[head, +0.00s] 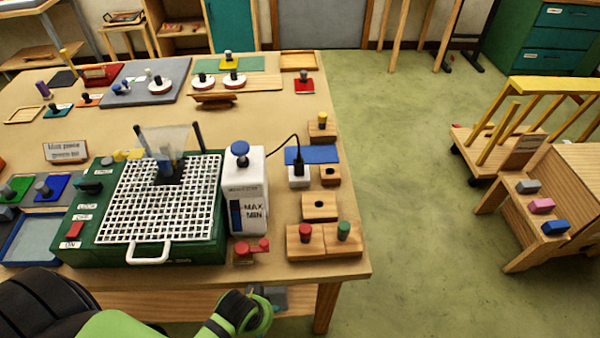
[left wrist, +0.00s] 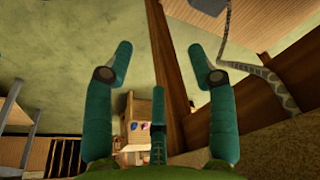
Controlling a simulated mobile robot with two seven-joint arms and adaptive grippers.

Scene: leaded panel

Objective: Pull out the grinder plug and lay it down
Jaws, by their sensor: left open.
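A black plug (head: 298,168) stands upright in a small white socket block (head: 299,182) on the right part of the table. In the head view my left arm is low at the table's front edge, well away from the plug. The plug is not seen in the left wrist view. My right gripper is not in view.
A blue mat (head: 313,154) lies just behind the socket block. A red-knobbed piece (head: 251,250) sits near the front edge. Floor (head: 430,200) is clear right of the table.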

